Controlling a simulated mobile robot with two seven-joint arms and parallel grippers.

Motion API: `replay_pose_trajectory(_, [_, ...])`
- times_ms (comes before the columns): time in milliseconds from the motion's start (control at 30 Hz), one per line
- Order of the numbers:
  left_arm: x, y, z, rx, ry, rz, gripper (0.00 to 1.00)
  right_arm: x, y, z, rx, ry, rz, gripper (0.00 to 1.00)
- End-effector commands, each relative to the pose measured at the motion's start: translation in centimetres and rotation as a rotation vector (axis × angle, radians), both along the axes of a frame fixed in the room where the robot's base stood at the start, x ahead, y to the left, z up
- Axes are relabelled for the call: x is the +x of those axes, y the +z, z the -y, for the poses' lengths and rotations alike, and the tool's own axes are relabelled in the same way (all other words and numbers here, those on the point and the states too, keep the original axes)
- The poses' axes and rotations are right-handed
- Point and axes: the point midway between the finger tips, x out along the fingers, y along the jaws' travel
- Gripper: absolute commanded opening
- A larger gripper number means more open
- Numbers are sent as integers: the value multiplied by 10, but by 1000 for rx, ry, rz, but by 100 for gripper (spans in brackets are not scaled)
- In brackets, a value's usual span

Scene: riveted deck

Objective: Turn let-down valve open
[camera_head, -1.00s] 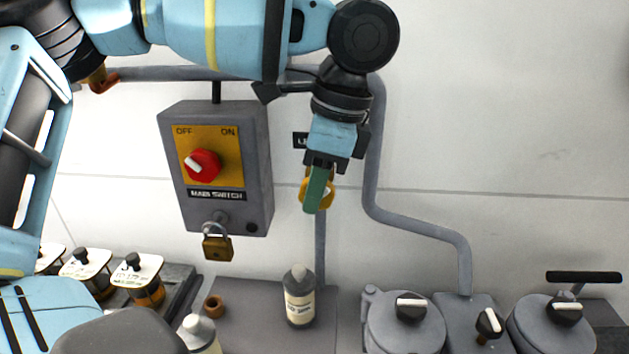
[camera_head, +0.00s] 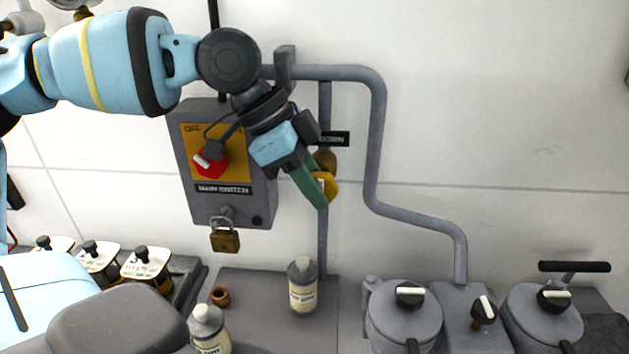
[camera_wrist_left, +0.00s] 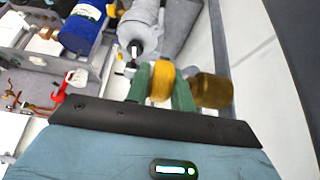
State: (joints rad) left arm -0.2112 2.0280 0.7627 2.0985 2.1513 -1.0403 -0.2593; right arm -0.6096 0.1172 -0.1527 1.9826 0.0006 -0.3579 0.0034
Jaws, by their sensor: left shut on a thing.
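The let-down valve has a yellow handle (camera_head: 329,187) and a brass body (camera_head: 325,160) on the vertical grey pipe, beside a black label partly hidden by my gripper. My left gripper (camera_head: 314,196) comes in from the upper left, its green fingers slanting down and right onto the handle. In the left wrist view, the yellow handle (camera_wrist_left: 163,81) sits between the two green fingers of my left gripper (camera_wrist_left: 161,84), which are shut on it. The brass body (camera_wrist_left: 212,91) lies just right of them. My right gripper is not in view.
A grey main switch box with a red knob (camera_head: 210,162) and a brass padlock (camera_head: 225,240) hangs just left of the valve. Bottles (camera_head: 302,286) stand on the bench below. Lidded grey pots (camera_head: 404,322) stand at lower right. The wall to the right is clear.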

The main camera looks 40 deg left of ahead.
Motion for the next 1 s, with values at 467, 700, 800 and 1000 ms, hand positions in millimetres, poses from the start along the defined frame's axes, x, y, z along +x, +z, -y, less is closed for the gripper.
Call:
replay_pose_trajectory(467, [0,-2,0,-43,-1,24,1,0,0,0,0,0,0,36])
replay_pose_trajectory(700, [0,-2,0,-42,0,23,31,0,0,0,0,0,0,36])
replay_pose_trajectory(800, [0,-2,0,-42,0,23,45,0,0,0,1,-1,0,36])
replay_pose_trajectory(1000, [0,-1,0,-42,-1,25,45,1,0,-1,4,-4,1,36])
